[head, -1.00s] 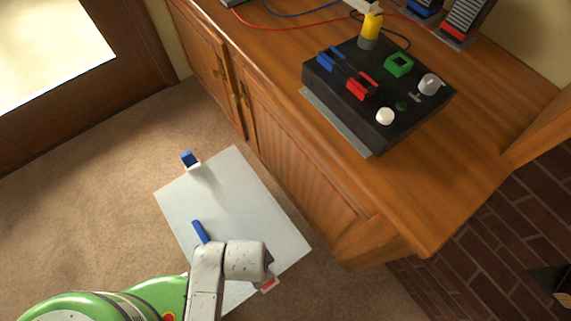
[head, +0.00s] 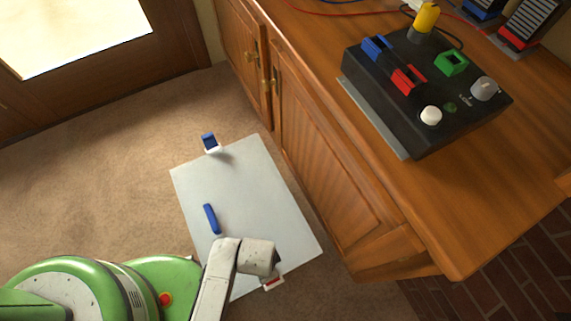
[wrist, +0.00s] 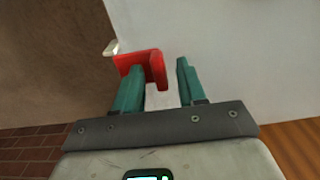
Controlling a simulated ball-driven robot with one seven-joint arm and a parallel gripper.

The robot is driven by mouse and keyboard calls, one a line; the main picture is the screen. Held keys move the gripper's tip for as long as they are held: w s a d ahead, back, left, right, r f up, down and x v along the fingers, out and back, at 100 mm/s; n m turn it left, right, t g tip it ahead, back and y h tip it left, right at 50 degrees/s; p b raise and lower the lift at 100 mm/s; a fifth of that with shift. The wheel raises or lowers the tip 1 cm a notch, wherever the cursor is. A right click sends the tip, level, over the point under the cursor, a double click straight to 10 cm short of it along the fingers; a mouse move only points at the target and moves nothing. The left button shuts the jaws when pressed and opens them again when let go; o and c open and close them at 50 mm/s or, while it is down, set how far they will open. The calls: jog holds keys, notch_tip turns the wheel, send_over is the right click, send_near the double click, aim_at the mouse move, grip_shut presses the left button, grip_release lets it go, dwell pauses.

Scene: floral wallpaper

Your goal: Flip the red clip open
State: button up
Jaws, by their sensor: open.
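A red clip (wrist: 148,62) sits at the edge of a white board (wrist: 230,45) in the wrist view, with a small pale piece beside it. In the head view a little of its red (head: 272,284) shows at the board's lower right edge, mostly hidden by my arm. My gripper (wrist: 160,64) is open at the clip. The clip's upright right part lies between the two teal fingertips, and its left part reaches behind the left finger. Touching cannot be told. A second red clip-like piece (head: 408,80) is on the black box (head: 440,125).
The white board (head: 250,190) carries a blue clip (head: 209,141) at its far corner and a blue handle (head: 211,218). The wooden cabinet (head: 330,170) stands close on the right. Carpet (head: 100,190) lies clear to the left.

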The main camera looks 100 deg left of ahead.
grip_shut()
dwell(0.3)
jog(key=shift+d+r, duration=0.1)
